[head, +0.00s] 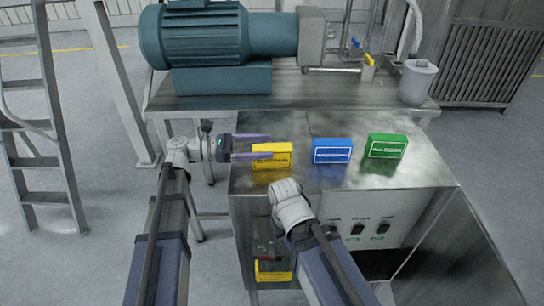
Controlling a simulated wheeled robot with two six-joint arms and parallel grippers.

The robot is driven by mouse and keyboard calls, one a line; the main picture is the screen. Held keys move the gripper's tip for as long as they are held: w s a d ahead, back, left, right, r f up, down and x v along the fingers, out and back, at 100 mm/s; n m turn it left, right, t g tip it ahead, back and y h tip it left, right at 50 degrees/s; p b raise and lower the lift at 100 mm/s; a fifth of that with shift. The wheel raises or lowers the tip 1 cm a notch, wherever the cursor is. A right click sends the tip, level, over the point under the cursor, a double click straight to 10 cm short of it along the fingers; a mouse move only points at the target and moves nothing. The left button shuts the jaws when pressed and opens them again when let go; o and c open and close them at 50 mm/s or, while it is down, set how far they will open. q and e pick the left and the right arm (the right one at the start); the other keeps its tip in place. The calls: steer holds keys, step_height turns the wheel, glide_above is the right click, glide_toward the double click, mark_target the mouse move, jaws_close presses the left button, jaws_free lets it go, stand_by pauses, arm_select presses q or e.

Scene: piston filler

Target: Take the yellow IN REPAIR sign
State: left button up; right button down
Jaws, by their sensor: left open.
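A yellow block-shaped sign (272,161) stands at the left front of the steel cabinet top, its dark lettering too small to read. My left gripper (268,146) comes in from the left with its purple fingers apart. The fingers reach the sign's upper left part; I cannot tell whether they touch it. A second yellow thing with dark marks (273,277) sits low in the cabinet's open front. My right arm's pale wrist is in front of the cabinet top, and its fingers cannot be made out.
A blue sign (332,151) and a green sign (386,146) stand to the right on the cabinet top (420,175). A teal motor (205,40) and a grey canister (417,82) stand behind. A panel with switches (358,229) is on the front. A ladder (40,130) stands left.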

mark_target(279, 146)
arm_select(q)
steer(key=d, duration=0.4)
steer(key=shift+s+d+f, duration=0.1)
steer(key=shift+s+d, duration=0.05)
steer(key=shift+d, duration=0.25)
jaws_close()
